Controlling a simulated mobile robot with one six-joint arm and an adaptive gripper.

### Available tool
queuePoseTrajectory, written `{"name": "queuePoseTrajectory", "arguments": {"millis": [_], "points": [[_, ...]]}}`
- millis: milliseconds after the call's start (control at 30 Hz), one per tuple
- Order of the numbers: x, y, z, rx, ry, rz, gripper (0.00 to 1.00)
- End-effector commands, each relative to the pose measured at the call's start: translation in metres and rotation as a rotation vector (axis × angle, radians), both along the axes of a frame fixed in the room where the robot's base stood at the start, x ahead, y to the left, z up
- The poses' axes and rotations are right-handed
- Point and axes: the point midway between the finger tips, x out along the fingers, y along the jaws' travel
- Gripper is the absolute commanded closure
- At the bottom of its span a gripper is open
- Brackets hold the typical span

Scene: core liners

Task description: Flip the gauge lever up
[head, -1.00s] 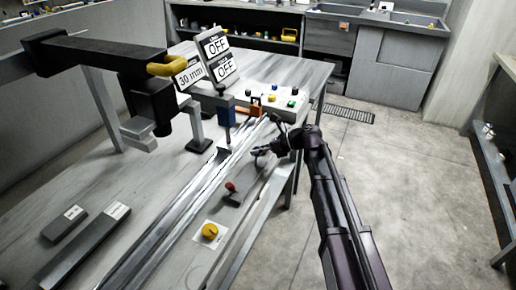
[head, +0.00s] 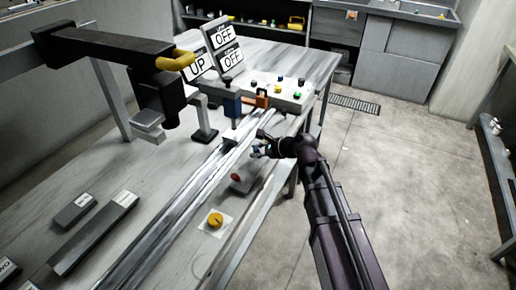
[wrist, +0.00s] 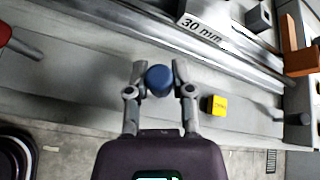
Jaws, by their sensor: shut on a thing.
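In the wrist view, a round blue knob (wrist: 159,80), seemingly the gauge lever's, sits between the fingertips of my gripper (wrist: 156,76). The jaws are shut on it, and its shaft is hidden. In the head view, my gripper (head: 262,150) is at the right side of the metal rails (head: 185,205), and the knob is too small to make out clearly. The display sign (head: 196,66) reads "UP". A block marked "30 mm" (wrist: 203,30) sits at the rail in the wrist view.
A red-knobbed lever (head: 237,178) and a yellow knob (head: 215,220) are nearer along the bench front. A button panel (head: 290,92) and an orange clamp (head: 262,97) lie beyond my gripper. Two other signs read "OFF" (head: 224,36). The floor at right is clear.

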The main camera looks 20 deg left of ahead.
Motion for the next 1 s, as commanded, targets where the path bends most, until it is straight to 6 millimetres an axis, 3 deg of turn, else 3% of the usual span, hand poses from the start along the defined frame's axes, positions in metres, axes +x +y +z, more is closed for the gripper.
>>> {"name": "queuePoseTrajectory", "arguments": {"millis": [667,700,767,800,1000], "points": [[-0.0046,0.0004,-0.0016,-0.009,-0.084,0.001,1.00],[-0.0046,0.0004,-0.0016,-0.008,-0.084,0.002,0.59],[-0.0045,0.0004,-0.0015,-0.008,-0.084,0.002,0.41],[-0.0044,0.0005,-0.0015,-0.008,-0.084,0.002,0.35],[-0.0039,0.0004,-0.0012,-0.007,-0.082,0.000,0.35]]}}
